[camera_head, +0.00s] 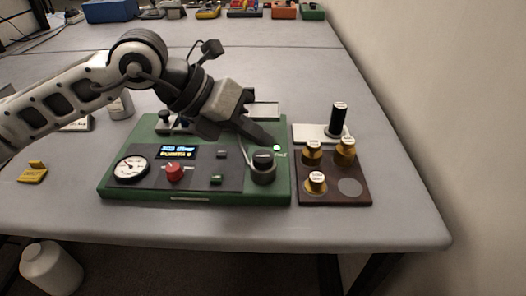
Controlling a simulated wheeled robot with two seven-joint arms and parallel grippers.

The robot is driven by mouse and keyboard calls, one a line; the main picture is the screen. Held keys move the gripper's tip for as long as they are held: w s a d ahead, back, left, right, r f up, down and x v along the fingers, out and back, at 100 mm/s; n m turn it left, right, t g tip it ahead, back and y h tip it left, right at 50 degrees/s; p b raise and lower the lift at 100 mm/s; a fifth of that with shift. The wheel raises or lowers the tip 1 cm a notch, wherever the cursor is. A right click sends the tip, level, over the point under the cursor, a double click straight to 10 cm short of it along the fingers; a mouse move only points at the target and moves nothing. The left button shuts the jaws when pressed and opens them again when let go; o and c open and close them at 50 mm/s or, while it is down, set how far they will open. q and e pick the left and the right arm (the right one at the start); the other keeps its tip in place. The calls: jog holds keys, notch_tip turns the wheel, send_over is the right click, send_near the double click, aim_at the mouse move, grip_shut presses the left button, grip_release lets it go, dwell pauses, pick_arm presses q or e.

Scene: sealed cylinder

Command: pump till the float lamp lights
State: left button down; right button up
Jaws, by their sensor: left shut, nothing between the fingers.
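A green console (195,190) stands on the grey table. It carries a round white gauge (131,168), a lit blue and yellow display (177,152), a red knob (174,172) and a black-topped round plunger (263,170) at its right. A small lamp (276,148) near the plunger glows pale green; its label is too small to read. My left gripper (268,140) is shut and empty, its fingertips just above and behind the plunger. I cannot tell whether they touch it. The left arm hides part of the console's back edge. My right gripper is not in view.
A yellow block (33,172) lies at far left. The table's front right is clear.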

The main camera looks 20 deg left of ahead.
aim_at(256, 157)
pick_arm(q)
jog(key=shift+r+p, duration=1.2)
jog(key=shift+r, duration=1.05)
jog(key=shift+f, duration=0.1)
